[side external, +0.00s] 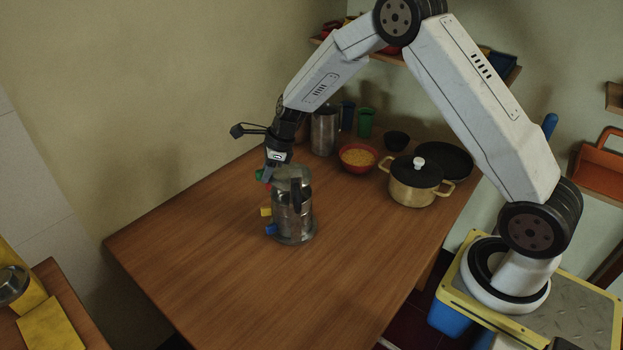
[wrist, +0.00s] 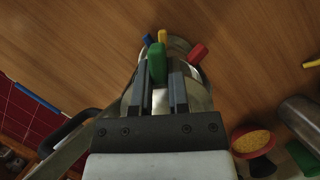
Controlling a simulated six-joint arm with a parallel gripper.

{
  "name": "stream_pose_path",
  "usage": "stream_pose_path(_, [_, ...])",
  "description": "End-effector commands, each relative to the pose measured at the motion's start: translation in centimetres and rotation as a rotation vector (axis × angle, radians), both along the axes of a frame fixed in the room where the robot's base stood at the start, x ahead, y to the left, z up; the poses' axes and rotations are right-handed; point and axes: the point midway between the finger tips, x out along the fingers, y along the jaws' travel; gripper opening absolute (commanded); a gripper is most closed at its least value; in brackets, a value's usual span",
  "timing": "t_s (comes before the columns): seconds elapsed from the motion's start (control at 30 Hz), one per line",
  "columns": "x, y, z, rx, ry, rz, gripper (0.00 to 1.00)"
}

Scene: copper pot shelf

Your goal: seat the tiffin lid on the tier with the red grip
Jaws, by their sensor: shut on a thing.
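The tiffin stack (side external: 293,220) stands upright on the table as a shiny metal cylinder. A blue grip (side external: 271,229) is low on it and a yellow grip (side external: 266,212) is above that. The red grip (wrist: 197,52) shows clearly in the wrist view, to the right of the yellow one. My gripper (side external: 266,174) is at the top of the stack, shut on a green grip (wrist: 156,62), which appears to belong to the tiffin lid (side external: 291,172). The lid is over the stack's top; I cannot tell whether it touches. My fingers hide part of the stack in the wrist view.
A cream pot with a black lid (side external: 415,172), a red bowl of yellow food (side external: 357,157), a metal cylinder (side external: 324,130) and a green cup (side external: 366,123) stand behind the stack. The front of the wooden table (side external: 220,270) is clear.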

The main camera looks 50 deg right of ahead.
Motion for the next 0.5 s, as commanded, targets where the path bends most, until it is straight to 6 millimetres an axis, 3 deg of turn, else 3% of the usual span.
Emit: stream_pose_path(0.5, [0.0,0.0,-3.0,0.0,0.0,0.0,0.0])
